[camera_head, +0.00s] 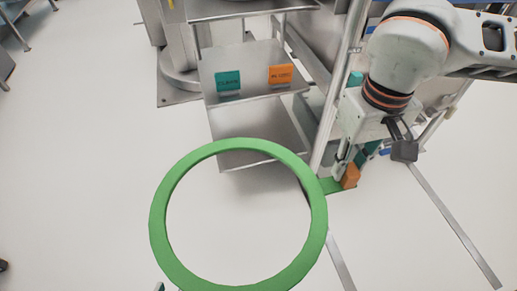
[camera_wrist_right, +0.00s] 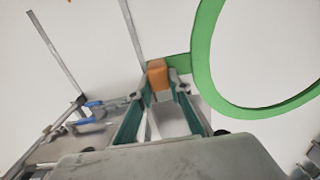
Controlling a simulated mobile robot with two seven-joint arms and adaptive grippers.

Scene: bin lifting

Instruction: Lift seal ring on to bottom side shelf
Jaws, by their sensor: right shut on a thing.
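The green seal ring (camera_head: 317,222) hangs in front of the shelf unit, large in the head view. A flat green tab with an orange block (camera_head: 350,176) sits at its right side. My right gripper (camera_head: 346,166) is shut on this tab end of the ring. In the right wrist view the orange block (camera_wrist_right: 157,72) is between the fingertips, and the ring (camera_wrist_right: 203,60) extends right. The metal bottom side shelf (camera_head: 245,128) is just beyond the ring's far edge. Only a small tip of my left gripper (camera_head: 160,287) shows at the lower edge; its jaws are hidden.
A metal upright post (camera_head: 335,95) stands between the shelves and my right arm. White floor (camera_head: 80,150) is clear at left.

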